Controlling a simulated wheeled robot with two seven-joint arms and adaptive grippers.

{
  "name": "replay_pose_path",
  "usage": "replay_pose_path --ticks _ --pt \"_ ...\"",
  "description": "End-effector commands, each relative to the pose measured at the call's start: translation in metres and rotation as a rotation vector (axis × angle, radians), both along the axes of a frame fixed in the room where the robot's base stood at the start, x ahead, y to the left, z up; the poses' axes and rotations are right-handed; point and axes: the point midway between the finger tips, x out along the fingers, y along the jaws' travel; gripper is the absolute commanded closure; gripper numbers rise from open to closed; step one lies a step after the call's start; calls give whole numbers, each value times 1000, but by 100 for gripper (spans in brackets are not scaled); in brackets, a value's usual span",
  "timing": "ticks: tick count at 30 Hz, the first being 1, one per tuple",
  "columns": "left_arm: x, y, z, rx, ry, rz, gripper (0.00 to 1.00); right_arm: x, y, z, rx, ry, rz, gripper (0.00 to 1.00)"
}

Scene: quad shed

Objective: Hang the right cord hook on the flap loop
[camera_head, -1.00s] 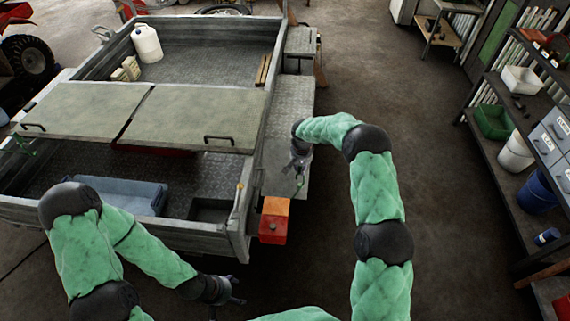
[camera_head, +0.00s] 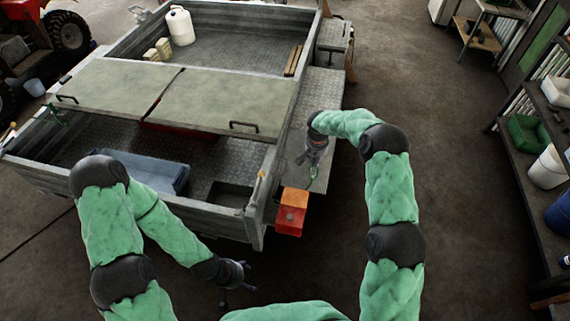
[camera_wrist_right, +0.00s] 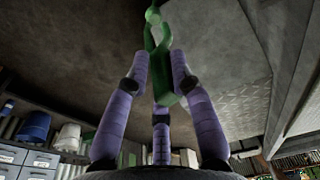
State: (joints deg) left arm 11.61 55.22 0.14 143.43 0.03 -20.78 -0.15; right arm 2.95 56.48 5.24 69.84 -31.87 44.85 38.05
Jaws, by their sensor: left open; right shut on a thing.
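My right gripper (camera_head: 314,165) is over the tread-plate strip on the trailer's right side, shut on a green hook (camera_head: 313,178). In the right wrist view the green hook (camera_wrist_right: 159,65) stands up between the purple fingers; how its cord runs is hard to make out. A dark loop-like handle (camera_head: 245,126) lies on the right grey flap (camera_head: 225,105), up and left of my right gripper and apart from it. A similar loop (camera_head: 67,99) is on the left flap, with a small green piece (camera_head: 57,116) close by. My left gripper (camera_head: 235,287) is open and empty in front of the trailer.
The trailer's front wall (camera_head: 205,222) and an orange-red lamp (camera_head: 292,210) lie between my arms. A blue tray (camera_head: 150,172) sits in the front bay. A white jug (camera_head: 180,27) stands in the rear bay. Shelving (camera_head: 520,190) is at the right, with bare floor before it.

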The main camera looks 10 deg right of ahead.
Motion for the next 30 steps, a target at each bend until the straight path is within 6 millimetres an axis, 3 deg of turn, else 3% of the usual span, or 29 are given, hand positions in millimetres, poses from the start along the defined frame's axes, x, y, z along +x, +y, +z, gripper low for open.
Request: replay_pose_path --ticks 6,12,24,30 --pt "0 0 -12 0 0 0 29 19 50 -2 0 -3 3 100" --pt "0 0 -20 0 0 0 29 31 85 -2 0 -1 1 100" --pt "0 0 -27 0 0 0 29 42 115 -1 0 -1 1 100" --pt "0 0 -43 0 0 0 29 41 114 -31 0 1 -1 100"
